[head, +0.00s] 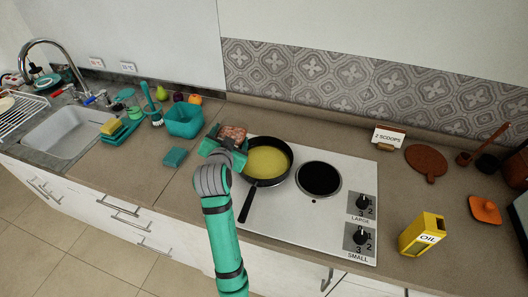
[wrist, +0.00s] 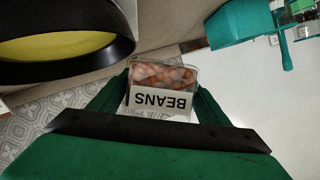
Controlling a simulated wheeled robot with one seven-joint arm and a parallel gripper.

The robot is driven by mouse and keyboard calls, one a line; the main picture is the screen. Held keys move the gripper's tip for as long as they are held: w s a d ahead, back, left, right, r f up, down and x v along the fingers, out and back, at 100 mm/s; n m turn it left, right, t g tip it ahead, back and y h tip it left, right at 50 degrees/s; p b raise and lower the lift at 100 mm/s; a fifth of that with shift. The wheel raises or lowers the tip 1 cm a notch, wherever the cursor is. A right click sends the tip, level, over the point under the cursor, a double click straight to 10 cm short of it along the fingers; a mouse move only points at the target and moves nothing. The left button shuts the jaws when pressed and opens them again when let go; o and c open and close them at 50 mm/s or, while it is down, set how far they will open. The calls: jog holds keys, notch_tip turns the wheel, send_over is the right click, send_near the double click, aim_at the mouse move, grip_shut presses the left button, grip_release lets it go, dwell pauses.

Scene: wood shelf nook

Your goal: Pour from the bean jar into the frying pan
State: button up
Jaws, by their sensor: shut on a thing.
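The bean jar (wrist: 165,78) is a clear container of brown beans with a white BEANS label, which reads upside down in the wrist view. My gripper (wrist: 160,100) is shut on it, one green finger on each side. In the head view the jar (head: 234,133) shows above my gripper (head: 228,146), just left of the frying pan. The black frying pan (head: 288,150) sits on the left burner, its handle pointing toward the front. Its inside is yellowish. The pan's rim (wrist: 125,45) also shows at the upper left of the wrist view. No beans are seen falling.
The white cooktop (head: 300,215) has an empty black burner (head: 319,178) right of the pan. A teal bin (head: 184,121) and a teal box (head: 175,157) stand to the left. A yellow oil can (head: 422,234) and a "2 SCOOPS" sign (head: 389,136) are to the right.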

jog(key=shift+d, duration=0.15)
jog(key=shift+s, duration=0.1)
jog(key=shift+d+m, duration=0.15)
jog(key=shift+m, duration=0.15)
jog(key=shift+d, duration=0.2)
jog(key=shift+a+r, duration=0.1)
jog(key=shift+r, duration=0.05)
dwell(0.4)
jog(key=shift+s+d+r+m+y, duration=0.1)
jog(key=shift+d+r+m+y, duration=0.05)
jog(key=shift+d+m+y, duration=0.2)
jog(key=shift+d+r+t, duration=0.1)
jog(key=shift+d+t, duration=0.05)
jog(key=shift+t, duration=0.15)
jog(key=shift+m, duration=0.25)
